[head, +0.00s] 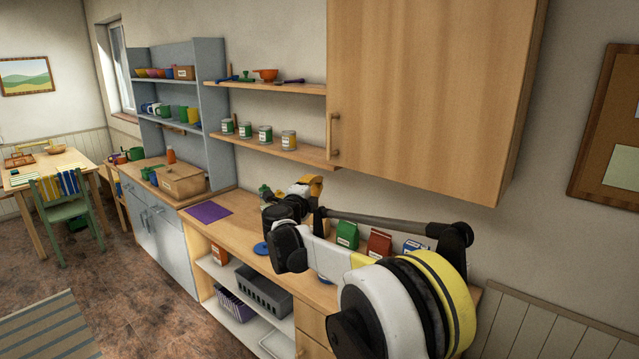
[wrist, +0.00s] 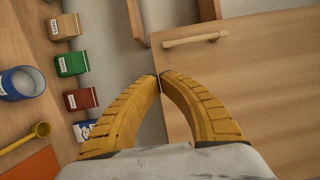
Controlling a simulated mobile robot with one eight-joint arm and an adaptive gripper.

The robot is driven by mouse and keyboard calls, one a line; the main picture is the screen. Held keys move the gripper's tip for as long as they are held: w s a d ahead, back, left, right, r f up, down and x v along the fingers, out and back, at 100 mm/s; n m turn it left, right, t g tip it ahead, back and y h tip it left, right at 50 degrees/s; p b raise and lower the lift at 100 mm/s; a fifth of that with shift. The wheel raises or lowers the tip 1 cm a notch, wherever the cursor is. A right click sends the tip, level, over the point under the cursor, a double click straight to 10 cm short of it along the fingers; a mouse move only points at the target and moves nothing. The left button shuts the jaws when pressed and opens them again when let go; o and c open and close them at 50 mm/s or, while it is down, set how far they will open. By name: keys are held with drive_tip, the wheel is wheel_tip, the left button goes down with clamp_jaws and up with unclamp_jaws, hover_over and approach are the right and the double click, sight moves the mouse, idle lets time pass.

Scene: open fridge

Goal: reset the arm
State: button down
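My arm stretches over the wooden counter in the head view, with my gripper (head: 312,184) above the counter near the wall. In the wrist view, the two yellow ridged fingers of my gripper (wrist: 159,76) curve together and their tips meet. Nothing shows between them. The wooden wall cabinet (head: 425,90) is closed and lies up and to the right of my gripper in the head view. Its door (wrist: 265,90) and handle (wrist: 195,39) fill the right of the wrist view, apart from the fingertips as far as I can tell.
A green box (head: 347,235) and a red box (head: 379,243) stand on the counter (head: 238,232) behind my arm. The wrist view also shows a blue container (wrist: 22,83) and a yellow spoon (wrist: 40,130). Shelves with cans (head: 265,134) hang left of the cabinet.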

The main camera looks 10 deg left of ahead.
drive_tip(key=s+d+r+n+y+b, duration=0.5)
drive_tip(key=s+d+r+n+y, duration=0.35)
drive_tip(key=s+r+n, duration=0.3)
drive_tip(key=s+d+f+n+g+h+b, duration=0.1)
drive_tip(key=s+d+f+n+g+b, duration=0.1)
drive_tip(key=s+d+f, duration=0.6)
drive_tip(key=s+d+f+n+g+h+b, duration=0.2)
drive_tip(key=s+d+f+g, duration=0.3)
drive_tip(key=s+f, duration=0.9)
drive_tip(key=s+d+f+n+g+h+b, duration=0.2)
drive_tip(key=s+d+f, duration=0.9)
drive_tip(key=s, duration=0.8)
drive_tip(key=f+n+g, duration=0.1)
drive_tip(key=n, duration=0.1)
drive_tip(key=shift+n, duration=0.35)
drive_tip(key=shift+s+d, duration=0.1)
